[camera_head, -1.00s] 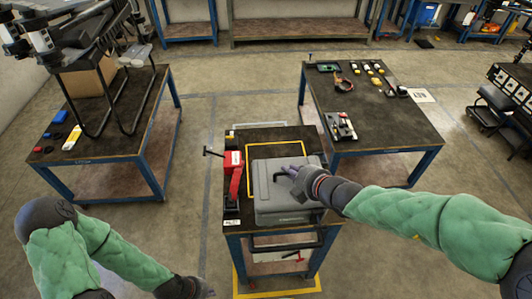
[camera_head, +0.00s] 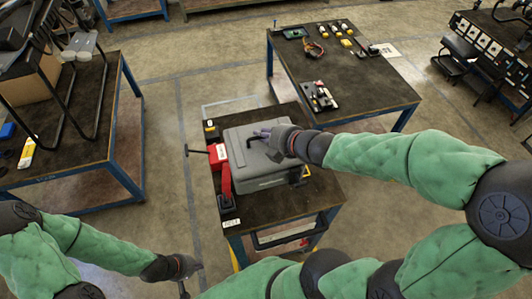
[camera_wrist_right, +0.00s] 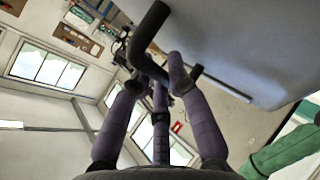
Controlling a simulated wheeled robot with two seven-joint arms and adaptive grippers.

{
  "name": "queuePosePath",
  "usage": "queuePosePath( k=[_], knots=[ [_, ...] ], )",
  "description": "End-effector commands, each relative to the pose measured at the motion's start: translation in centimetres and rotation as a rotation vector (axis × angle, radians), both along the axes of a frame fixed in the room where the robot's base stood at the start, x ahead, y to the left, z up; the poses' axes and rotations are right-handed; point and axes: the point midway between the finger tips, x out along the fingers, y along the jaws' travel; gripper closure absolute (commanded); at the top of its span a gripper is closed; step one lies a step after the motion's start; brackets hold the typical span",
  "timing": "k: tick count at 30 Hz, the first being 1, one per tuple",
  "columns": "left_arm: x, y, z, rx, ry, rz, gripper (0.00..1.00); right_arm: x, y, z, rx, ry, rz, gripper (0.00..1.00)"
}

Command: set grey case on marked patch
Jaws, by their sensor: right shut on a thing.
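The grey case (camera_head: 262,168) is over the dark top of the small blue-framed table (camera_head: 285,215) in the head view. My right gripper (camera_head: 262,137) is shut on the case's dark handle. The right wrist view shows the fingers (camera_wrist_right: 158,75) around the black handle (camera_wrist_right: 150,30), with the grey case wall (camera_wrist_right: 235,45) beside them. No yellow outline of the marked patch shows on the tabletop now; the case covers that area. I cannot tell whether the case touches the top. My left gripper (camera_head: 190,277) is empty, low at the left, with its fingers apart.
A red clamp-like tool (camera_head: 221,168) stands close along the case's left side. A small label (camera_head: 231,223) lies at the table's front left corner. Bare tabletop lies in front of the case. A second table (camera_head: 345,75) with small parts stands behind right, another (camera_head: 80,125) at left.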

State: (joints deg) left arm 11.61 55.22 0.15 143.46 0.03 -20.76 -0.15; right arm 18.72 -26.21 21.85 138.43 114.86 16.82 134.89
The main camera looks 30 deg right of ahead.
Motion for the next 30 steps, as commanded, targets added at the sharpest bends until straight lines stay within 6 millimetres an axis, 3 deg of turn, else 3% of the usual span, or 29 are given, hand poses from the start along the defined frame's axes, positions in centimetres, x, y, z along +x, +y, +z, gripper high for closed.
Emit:
queuePosePath(
  k=[8, 23, 30],
  knots=[
    [0.1, 0.0, -0.4, 0.000, -0.001, 0.000, 1.00, 0.0, -1.0, -0.3, 0.001, 0.013, -0.002, 1.00],
    [0.1, 0.0, -2.6, 0.000, -0.001, 0.000, 1.00, 7.2, -5.5, -4.2, 0.001, 0.015, -0.002, 1.00],
    [0.0, 0.0, -4.4, 0.000, -0.001, 0.000, 1.00, 9.7, -7.0, -7.9, 0.001, 0.014, -0.002, 1.00]
  ],
)
